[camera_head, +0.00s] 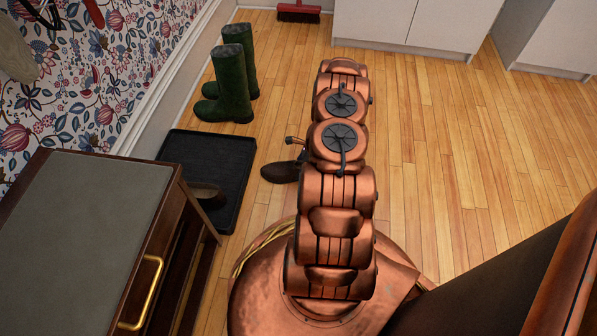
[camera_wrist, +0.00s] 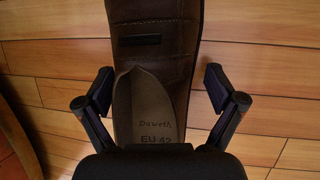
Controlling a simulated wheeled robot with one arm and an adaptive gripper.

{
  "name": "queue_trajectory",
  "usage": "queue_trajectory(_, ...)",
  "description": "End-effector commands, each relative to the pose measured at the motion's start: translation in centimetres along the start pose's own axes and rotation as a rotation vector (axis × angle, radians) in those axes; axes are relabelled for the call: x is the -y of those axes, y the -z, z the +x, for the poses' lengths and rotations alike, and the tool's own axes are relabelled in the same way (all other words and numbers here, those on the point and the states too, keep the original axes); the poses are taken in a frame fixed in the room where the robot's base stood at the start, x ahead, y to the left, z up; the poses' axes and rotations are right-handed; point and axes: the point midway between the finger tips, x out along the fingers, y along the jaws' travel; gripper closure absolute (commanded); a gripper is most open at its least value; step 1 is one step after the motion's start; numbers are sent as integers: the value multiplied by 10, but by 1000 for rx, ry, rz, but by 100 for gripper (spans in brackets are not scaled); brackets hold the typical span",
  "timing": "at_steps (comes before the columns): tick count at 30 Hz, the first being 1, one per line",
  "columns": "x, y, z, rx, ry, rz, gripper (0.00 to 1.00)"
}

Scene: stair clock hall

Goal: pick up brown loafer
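A brown loafer (camera_head: 279,172) lies on the wooden floor, right of the black tray. My arm hides much of it in the head view. In the wrist view the loafer (camera_wrist: 155,55) runs lengthwise between the fingers, with its pale insole, marked "EU 42", facing the camera. My palm hides the shoe's lower end in that view. Another brown shoe (camera_head: 207,193) sits on the tray, partly hidden by the cabinet.
The black tray (camera_head: 226,150) lies against the wall side. Green boots (camera_head: 233,87) stand beyond it. A dark wooden cabinet (camera_head: 75,230) with a brass handle is at the left. A red broom (camera_head: 298,12) is at the back. Floor at the right (camera_head: 440,150) is clear.

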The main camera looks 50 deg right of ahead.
Motion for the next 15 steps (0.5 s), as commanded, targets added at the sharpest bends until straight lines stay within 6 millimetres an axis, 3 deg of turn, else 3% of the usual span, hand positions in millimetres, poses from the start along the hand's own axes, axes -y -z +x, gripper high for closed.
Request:
queue_trajectory(2, 0, 0, 0, 0, 0, 0, 20)
queue_trajectory(15, 1, 0, 0, 0, 2, 0, 66)
